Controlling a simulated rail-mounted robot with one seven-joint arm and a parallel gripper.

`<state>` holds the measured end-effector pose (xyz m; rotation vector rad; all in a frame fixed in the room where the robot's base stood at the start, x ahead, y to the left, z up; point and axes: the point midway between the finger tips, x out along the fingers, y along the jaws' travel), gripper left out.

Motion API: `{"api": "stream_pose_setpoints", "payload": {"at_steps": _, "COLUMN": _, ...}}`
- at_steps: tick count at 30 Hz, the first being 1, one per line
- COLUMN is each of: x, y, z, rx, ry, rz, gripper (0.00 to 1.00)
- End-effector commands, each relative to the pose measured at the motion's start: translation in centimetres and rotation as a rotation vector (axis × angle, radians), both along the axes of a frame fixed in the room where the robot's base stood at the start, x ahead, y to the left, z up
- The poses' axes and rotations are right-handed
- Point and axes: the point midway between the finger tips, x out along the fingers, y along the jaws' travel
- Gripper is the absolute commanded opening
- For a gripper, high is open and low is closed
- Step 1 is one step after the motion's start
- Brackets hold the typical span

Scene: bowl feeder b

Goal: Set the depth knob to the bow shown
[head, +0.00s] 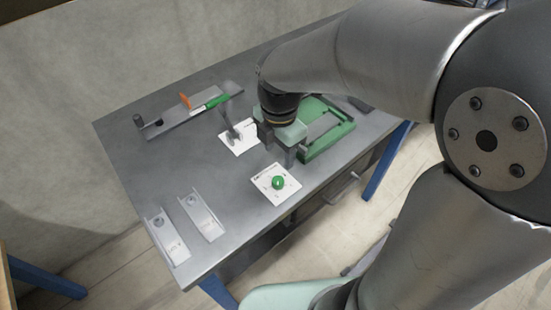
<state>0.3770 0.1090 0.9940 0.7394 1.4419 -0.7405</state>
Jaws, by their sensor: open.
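A green round knob (278,182) sits on a small white plate (266,196) near the front edge of the table. Dark marks show on the plate around the knob, but they are too small to read, and I cannot tell the knob's setting. My gripper (275,150) points down just behind the plate, above and apart from the knob. Its fingers are spread and I see nothing between them. No bow display can be made out clearly.
A green tray (345,127) lies right of my gripper. A grey bar (180,125) with orange and green pieces lies at the back. Two grey channel blocks (168,240) lie front left. The table's (135,175) left middle is clear.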

Motion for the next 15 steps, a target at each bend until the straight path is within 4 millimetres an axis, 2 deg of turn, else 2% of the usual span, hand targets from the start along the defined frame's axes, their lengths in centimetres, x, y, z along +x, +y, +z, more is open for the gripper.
{"api": "stream_pose_setpoints", "payload": {"at_steps": 3, "x": -0.1, "y": 0.0, "z": -2.8, "rx": -0.001, "ry": 0.005, "rz": 0.001, "gripper": 0.51}}
{"api": "stream_pose_setpoints", "payload": {"at_steps": 9, "x": -0.1, "y": 0.0, "z": -7.0, "rx": -0.001, "ry": 0.005, "rz": 0.0, "gripper": 0.51}}
{"api": "stream_pose_setpoints", "payload": {"at_steps": 15, "x": 0.0, "y": 0.0, "z": -9.6, "rx": 0.0, "ry": 0.002, "rz": -0.001, "gripper": 0.51}}
